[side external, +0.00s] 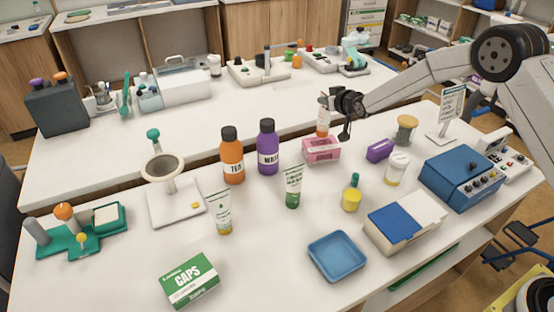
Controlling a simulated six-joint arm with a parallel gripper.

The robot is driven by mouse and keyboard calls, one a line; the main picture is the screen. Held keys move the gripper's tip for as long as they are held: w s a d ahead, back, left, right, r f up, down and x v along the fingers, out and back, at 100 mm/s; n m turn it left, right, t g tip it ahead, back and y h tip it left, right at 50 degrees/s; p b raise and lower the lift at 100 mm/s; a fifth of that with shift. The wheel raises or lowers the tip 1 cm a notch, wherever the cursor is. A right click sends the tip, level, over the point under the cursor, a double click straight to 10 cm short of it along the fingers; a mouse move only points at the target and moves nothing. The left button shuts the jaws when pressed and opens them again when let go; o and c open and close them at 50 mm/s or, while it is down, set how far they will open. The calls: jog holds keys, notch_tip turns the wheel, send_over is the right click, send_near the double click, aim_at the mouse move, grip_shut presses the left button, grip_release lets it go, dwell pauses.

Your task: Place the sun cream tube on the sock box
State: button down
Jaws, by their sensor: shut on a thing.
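My gripper (334,108) is at the upper right of the middle, at the end of the arm reaching in from the right. It is shut on a small upright white tube with an orange lower end (323,122), which looks like the sun cream tube. The tube is right above a pink box (321,154) with a pale printed label, likely the sock box; its lettering is too small to read. The tube's lower end is at or just over the box's top; I cannot tell whether they touch. The fingers partly hide the tube.
A purple bottle (268,150) and an orange bottle (232,160) stand left of the pink box. A green tube (293,187) stands in front. Free table lies around the blue tray (337,278).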

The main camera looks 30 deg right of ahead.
jog(key=shift+f, duration=1.55)
jog(key=c, duration=0.6)
grip_release()
jog(key=shift+c, duration=0.2)
jog(key=shift+s+r, duration=0.35)
jog(key=shift+s, duration=0.1)
jog(key=v, duration=1.1)
jog(key=s+a+f+g, duration=0.2)
jog(key=s+g, duration=0.9)
jog(key=s, duration=1.8)
jog(key=shift+s, duration=0.4)
